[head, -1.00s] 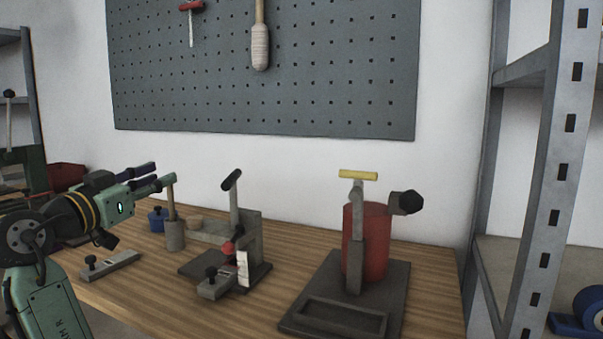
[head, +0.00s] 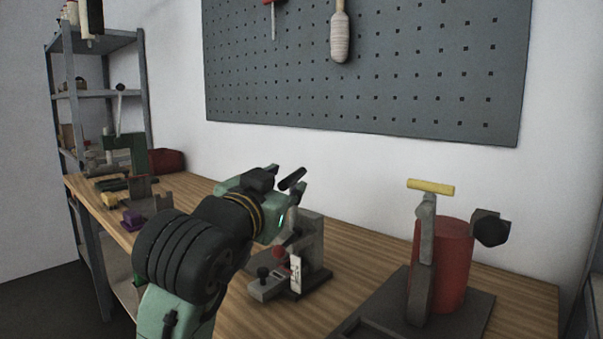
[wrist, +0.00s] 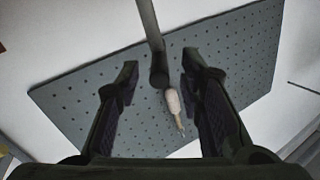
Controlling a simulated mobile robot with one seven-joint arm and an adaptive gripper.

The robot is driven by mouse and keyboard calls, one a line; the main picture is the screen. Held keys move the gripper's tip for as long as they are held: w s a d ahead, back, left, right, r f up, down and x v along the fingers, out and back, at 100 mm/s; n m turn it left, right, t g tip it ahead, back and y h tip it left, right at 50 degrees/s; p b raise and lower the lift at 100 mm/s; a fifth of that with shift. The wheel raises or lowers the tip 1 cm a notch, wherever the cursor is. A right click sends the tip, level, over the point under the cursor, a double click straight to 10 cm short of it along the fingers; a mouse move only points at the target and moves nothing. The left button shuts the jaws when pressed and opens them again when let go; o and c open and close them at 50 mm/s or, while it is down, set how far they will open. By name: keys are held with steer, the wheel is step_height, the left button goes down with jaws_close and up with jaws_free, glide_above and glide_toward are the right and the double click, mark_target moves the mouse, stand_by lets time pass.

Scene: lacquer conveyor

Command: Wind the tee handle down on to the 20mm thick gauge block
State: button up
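The tee handle (head: 292,179) has a black crossbar on a grey stem and rises from the grey fixture (head: 316,240) on the bench. In the wrist view its grey stem and dark end (wrist: 158,76) show between my fingers. My gripper (wrist: 159,72) is open, with a finger on either side and gaps visible; I see no contact. A grey block with a black knob (head: 268,288) sits at the fixture's front; I cannot read its thickness. A red ball and a white marked strip (head: 296,275) are beside it. My arm hides part of the fixture in the head view.
A red cylinder (head: 456,262) with a yellow-handled lever (head: 430,187) stands on a dark base to the right. A green press (head: 138,150), a red bin (head: 168,160) and a purple object (head: 133,218) are at the left. A pegboard (head: 400,80) hangs behind.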

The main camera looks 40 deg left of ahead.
mark_target(297, 171)
steer(key=p+x, duration=0.1)
steer(key=x, duration=0.6)
steer(key=shift+w, duration=0.15)
steer(key=shift+c, duration=0.4)
jaws_close()
